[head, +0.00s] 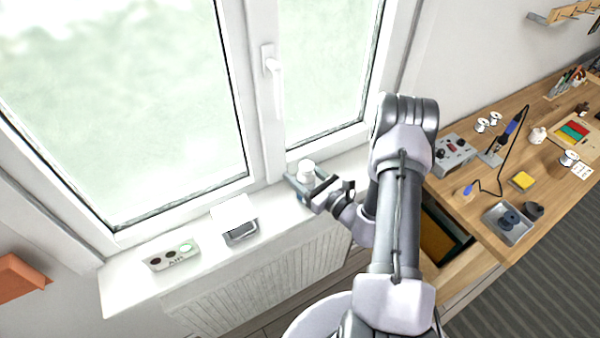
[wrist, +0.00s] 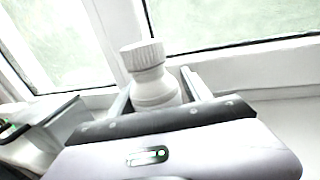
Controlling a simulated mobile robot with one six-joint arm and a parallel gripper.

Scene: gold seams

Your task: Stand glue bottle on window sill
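The glue bottle is white with a ribbed white cap. In the head view the bottle (head: 306,171) is upright at the right part of the white window sill (head: 278,218). My gripper (head: 308,184) reaches it from the lower right, one finger on each side. In the wrist view the bottle (wrist: 153,88) stands between the two fingers of my gripper (wrist: 158,92), with its cap above them. I cannot tell whether both fingers touch it. The bottle's base is hidden, so contact with the sill is unclear.
A white box with dark round openings and a green light (head: 172,257) and a small grey-and-white device (head: 237,220) stand on the sill to the left. The window handle (head: 273,75) is above. A cluttered wooden workbench (head: 478,215) is at the right.

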